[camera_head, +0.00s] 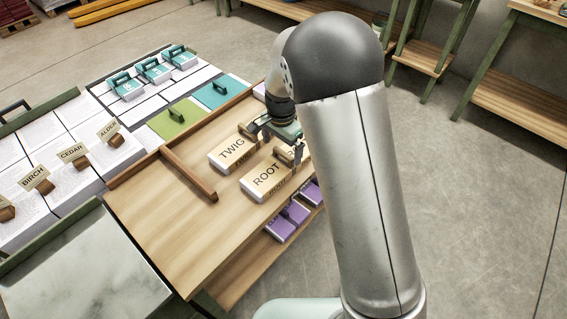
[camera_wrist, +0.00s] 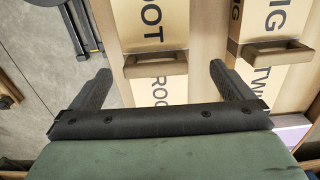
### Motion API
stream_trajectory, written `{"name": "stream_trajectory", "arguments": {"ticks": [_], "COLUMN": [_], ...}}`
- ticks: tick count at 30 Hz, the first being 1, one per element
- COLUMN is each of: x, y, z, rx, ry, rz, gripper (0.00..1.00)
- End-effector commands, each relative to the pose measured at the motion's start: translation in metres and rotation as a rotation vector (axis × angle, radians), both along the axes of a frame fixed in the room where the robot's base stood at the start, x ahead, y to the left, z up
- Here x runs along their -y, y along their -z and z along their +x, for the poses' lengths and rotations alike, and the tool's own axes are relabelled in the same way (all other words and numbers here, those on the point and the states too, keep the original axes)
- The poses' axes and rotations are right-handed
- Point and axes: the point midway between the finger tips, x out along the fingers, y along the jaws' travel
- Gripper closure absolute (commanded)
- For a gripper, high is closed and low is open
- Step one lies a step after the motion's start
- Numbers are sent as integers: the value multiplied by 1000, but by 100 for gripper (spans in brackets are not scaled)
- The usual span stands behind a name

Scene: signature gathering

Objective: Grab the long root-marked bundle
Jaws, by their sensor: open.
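The ROOT bundle (camera_head: 262,184) is a long, pale tan block with a wooden handle on top, lying on the wooden table (camera_head: 150,215). In the wrist view the ROOT bundle (camera_wrist: 172,18) runs away from me, with its brown handle (camera_wrist: 156,64) crossing it. My gripper (camera_head: 283,140) is open and empty, near the handle end of the bundle. In the wrist view my gripper (camera_wrist: 161,70) has one finger on each side of the handle, apart from it. My arm hides part of the bundle in the head view.
The similar TWIG bundle (camera_head: 230,152) lies close beside ROOT; its handle (camera_wrist: 278,54) is just right of my right finger. A wooden bar (camera_head: 188,172) stands left of both. Purple bundles (camera_head: 287,220) sit lower, along the table's edge. The table's near left part is clear.

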Motion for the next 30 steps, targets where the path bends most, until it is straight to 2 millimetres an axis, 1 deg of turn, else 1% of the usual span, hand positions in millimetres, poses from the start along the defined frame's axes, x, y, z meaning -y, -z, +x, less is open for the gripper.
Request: {"name": "stream_trajectory", "arguments": {"ticks": [6,9,13,19,25,26,30], "x": [6,5,5,5,5,5,5], "y": [30,43,50,50,50,50,49], "z": [-3,-3,-2,-2,-2,-2,-2], "rx": [-4,-4,-1,0,0,0,1], "ry": [0,-1,-1,-1,-1,-1,-1], "rz": [-1,-1,0,0,0,0,0], "gripper": [0,0,0,0,56,58,58]}}
